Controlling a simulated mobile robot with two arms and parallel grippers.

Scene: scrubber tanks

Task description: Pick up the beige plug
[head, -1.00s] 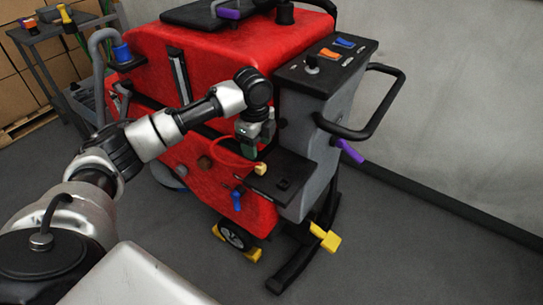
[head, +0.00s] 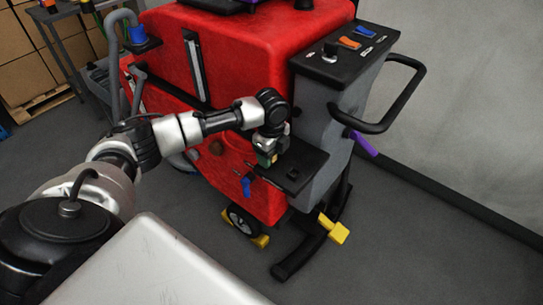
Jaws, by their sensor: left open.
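The beige plug (head: 274,158) is at the left part of a small black shelf (head: 312,163) on the side of the red scrubber machine. Only a small bit of it shows, because my left gripper (head: 266,159) is right over it. The left gripper is open and points down, with its fingers at the plug. I cannot tell whether the fingers touch the plug. My right gripper is not in view.
A dark socket sits on the shelf, right of the gripper. A blue valve handle (head: 246,186) hangs below. The control panel (head: 345,55) and black handle loop (head: 390,100) rise at the right. Yellow pedals (head: 334,230) are near the floor. Open floor lies in front.

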